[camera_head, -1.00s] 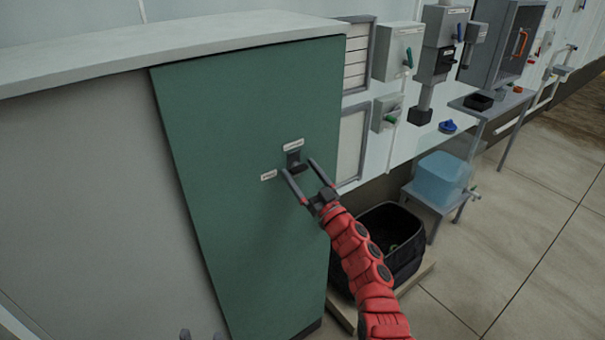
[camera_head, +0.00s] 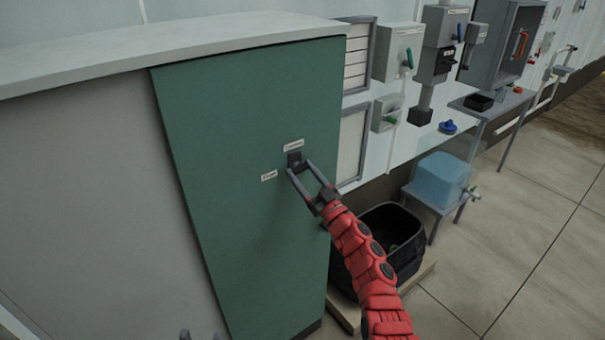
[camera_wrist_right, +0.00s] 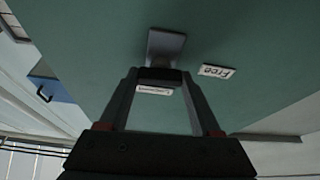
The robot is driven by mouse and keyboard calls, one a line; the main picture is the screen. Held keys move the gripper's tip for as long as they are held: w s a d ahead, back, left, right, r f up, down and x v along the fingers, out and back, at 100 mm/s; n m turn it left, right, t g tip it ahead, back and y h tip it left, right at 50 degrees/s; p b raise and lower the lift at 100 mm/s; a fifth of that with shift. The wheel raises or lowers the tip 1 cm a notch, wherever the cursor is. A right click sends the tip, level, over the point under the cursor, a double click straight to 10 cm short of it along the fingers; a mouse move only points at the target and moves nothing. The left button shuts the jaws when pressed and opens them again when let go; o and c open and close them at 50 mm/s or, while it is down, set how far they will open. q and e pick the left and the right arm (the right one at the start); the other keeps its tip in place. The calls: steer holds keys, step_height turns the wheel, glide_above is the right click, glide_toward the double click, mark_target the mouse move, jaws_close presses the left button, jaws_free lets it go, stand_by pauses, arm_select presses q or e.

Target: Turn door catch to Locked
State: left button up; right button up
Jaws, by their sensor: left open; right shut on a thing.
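The door catch (camera_head: 294,158) is a small dark grey piece on the green door (camera_head: 235,230). It also shows in the right wrist view (camera_wrist_right: 166,46). One white label (camera_head: 293,145) sits just above it, and another label (camera_head: 269,176) sits to its lower left. In the right wrist view the side label reads "Free" (camera_wrist_right: 216,71); the other label (camera_wrist_right: 154,90) is too small to read, between my fingers. My right gripper (camera_head: 299,169) is shut on the catch's dark handle (camera_wrist_right: 160,75). My left gripper (camera_head: 200,336) shows only its fingertips at the bottom edge, apart and empty.
A black bin (camera_head: 392,235) stands on a low pallet right of the cabinet. A blue container (camera_head: 442,178) sits on a small stand. Grey switch boxes (camera_head: 398,52) hang on the wall behind. The floor at right is clear.

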steer(key=n+g+y, duration=0.1)
steer(key=n, duration=0.2)
steer(key=n+g+y, duration=0.1)
steer(key=n, duration=0.2)
steer(key=shift+w+r, duration=0.1)
steer(key=n+g+b, duration=0.1)
steer(key=n+g, duration=0.1)
steer(key=n, duration=0.3)
steer(key=n+g+b, duration=0.2)
steer(key=n, duration=0.3)
steer(key=shift+d+g+y, duration=0.15)
steer(key=shift+g+y, duration=0.25)
steer(key=shift+r+n+g+h+b, duration=0.1)
steer(key=shift+n+g+h+b, duration=0.25)
steer(key=shift+n, duration=0.85)
steer(key=shift+n+g+h+b, duration=0.25)
steer(key=shift+n+g, duration=0.2)
steer(key=shift+n, duration=0.75)
steer(key=o, duration=1.4)
